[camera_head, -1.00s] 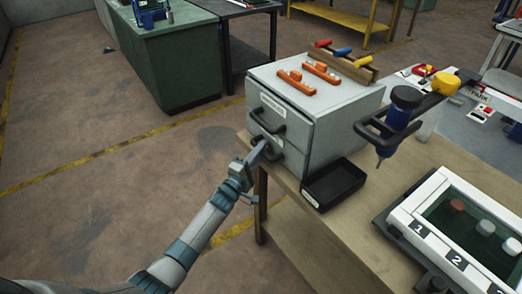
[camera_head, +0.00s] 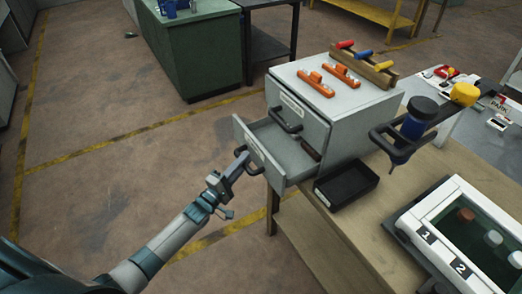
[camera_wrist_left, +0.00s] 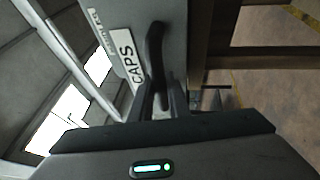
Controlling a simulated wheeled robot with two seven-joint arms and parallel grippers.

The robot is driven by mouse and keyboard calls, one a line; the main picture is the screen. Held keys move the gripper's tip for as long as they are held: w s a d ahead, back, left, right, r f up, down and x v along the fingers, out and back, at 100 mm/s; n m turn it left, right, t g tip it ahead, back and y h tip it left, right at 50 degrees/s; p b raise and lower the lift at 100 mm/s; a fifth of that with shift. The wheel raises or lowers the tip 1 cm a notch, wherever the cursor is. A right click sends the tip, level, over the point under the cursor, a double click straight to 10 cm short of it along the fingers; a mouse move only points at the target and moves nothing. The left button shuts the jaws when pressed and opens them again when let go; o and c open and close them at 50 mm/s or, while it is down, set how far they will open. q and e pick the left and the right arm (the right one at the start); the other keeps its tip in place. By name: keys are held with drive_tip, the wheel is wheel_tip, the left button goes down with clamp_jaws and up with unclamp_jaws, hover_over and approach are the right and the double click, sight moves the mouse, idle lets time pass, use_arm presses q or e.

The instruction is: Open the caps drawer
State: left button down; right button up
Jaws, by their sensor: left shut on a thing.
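The grey drawer cabinet (camera_head: 352,118) stands on the wooden table. Its lower drawer (camera_head: 262,152) is pulled out toward the left, and its inside shows, with a dark brown item (camera_head: 311,149) near the back. In the left wrist view the drawer front bears a CAPS label (camera_wrist_left: 127,57) beside a dark handle (camera_wrist_left: 155,50). My left gripper (camera_head: 238,166) is shut on that handle; its fingers also show in the left wrist view (camera_wrist_left: 163,100). The upper drawer (camera_head: 297,120) is closed. My right gripper is not in view.
Floor left of the drawer is clear.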

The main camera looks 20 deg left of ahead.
use_arm(q)
drive_tip(key=s+a, duration=0.5)
drive_tip(key=s, duration=0.2)
drive_tip(key=shift+s+a+p, duration=0.15)
drive_tip(key=shift+a+p, duration=0.15)
drive_tip(key=c, duration=1.7)
unclamp_jaws()
drive_tip(key=shift+b+v, duration=2.65)
drive_tip(key=shift+v, duration=6.05)
